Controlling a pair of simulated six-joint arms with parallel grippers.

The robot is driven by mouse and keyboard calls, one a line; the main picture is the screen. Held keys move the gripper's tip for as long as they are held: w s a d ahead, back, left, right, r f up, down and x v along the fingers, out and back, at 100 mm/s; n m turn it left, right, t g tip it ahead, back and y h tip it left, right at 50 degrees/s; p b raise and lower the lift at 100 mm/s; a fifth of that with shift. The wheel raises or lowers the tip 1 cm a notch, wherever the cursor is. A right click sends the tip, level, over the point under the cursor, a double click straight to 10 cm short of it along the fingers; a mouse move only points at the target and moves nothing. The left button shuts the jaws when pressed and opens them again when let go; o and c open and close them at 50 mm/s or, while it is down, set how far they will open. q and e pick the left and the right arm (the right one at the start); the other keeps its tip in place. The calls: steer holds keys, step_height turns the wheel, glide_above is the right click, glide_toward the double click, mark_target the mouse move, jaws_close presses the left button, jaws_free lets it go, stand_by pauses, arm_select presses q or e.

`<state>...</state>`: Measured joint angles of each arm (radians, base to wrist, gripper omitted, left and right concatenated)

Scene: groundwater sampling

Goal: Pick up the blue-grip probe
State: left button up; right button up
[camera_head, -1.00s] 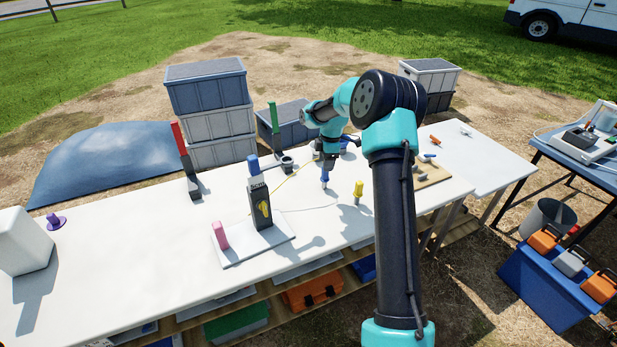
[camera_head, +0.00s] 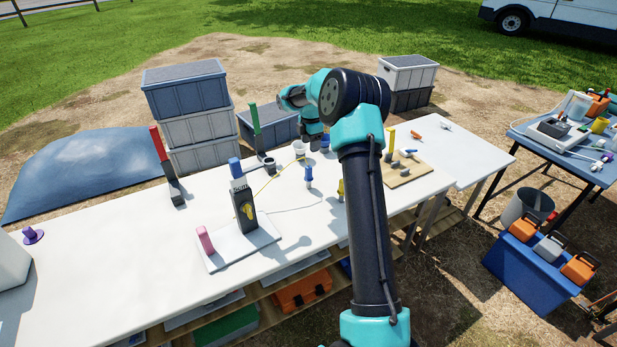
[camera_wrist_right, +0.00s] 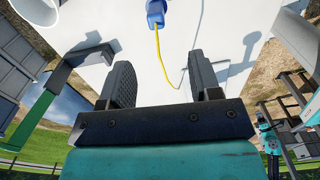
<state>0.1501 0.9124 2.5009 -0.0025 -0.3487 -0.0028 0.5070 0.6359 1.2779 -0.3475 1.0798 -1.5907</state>
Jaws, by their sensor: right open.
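The blue-grip probe (camera_head: 309,174) stands upright on the white table in the head view, right of the dark meter (camera_head: 244,203). In the right wrist view a blue grip (camera_wrist_right: 155,10) shows at the top edge, with a yellow cable running from its end toward the jaws. My right gripper (camera_head: 311,143) is behind the probe in the head view, partly hidden by its own arm. In the wrist view its jaws (camera_wrist_right: 160,85) are open with nothing held between them; the blue grip is beyond them, apart. My left gripper is not in view.
A yellow-handled item (camera_head: 341,188) stands close to my right arm.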

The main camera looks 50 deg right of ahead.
mark_target(308, 167)
step_height(308, 167, down, 8)
steer(key=shift+r, duration=0.15)
steer(key=shift+f, duration=0.2)
steer(key=shift+w+a+f, duration=0.1)
steer(key=shift+w+f, duration=0.15)
steer(key=shift+f, duration=1)
steer(key=shift+w+f, duration=0.2)
steer(key=shift+f, duration=1.05)
steer(key=shift+c, duration=0.3)
steer(key=c, duration=0.9)
steer(key=shift+r, duration=0.15)
steer(key=shift+c, duration=0.2)
